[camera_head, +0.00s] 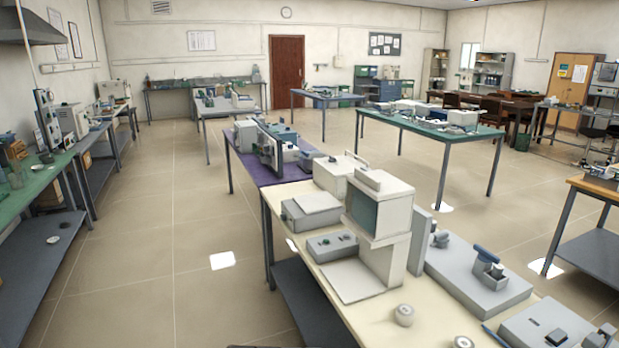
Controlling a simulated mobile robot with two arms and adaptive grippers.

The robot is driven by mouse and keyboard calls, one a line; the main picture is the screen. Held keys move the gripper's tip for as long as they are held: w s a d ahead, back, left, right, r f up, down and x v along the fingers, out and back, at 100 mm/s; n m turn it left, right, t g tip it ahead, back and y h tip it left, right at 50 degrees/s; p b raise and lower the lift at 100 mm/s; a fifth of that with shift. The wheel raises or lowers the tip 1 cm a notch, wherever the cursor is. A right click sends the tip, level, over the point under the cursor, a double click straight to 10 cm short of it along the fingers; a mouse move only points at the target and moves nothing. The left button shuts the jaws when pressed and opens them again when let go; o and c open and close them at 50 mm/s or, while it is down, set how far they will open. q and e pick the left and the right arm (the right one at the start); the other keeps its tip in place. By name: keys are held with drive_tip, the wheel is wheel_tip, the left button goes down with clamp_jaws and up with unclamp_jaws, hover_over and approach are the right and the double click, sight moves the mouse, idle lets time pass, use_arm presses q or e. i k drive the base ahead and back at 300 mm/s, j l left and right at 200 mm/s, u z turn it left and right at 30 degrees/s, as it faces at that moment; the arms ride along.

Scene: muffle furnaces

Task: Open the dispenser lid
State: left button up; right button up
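Neither of my grippers is in view. I cannot tell for sure which thing is the dispenser, or see a lid that is clearly its own. On the near cream-topped bench (312,262) stands a tall cream device (384,246) with a dark green front panel (363,210). A flat cream plate (352,280) lies at its foot. Two small round pale pieces, one whole (403,315) and one cut by the bottom edge (463,342), sit at the near side of the bench.
A grey box with controls (332,244) and a grey platform with a blue-handled part (487,266) are also on this bench. A green-topped bench (38,185) runs along the left. Tiled floor (185,270) is open between them. Another table (425,125) stands behind.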

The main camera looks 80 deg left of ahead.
sight(378, 184)
drive_tip(key=u, duration=2)
drive_tip(key=i+j+z, duration=0.15)
drive_tip(key=z, duration=0.25)
drive_tip(key=j+z, duration=0.4)
drive_tip(key=i+j+z, duration=0.1)
drive_tip(key=j+z, duration=0.15)
drive_tip(key=z, duration=0.15)
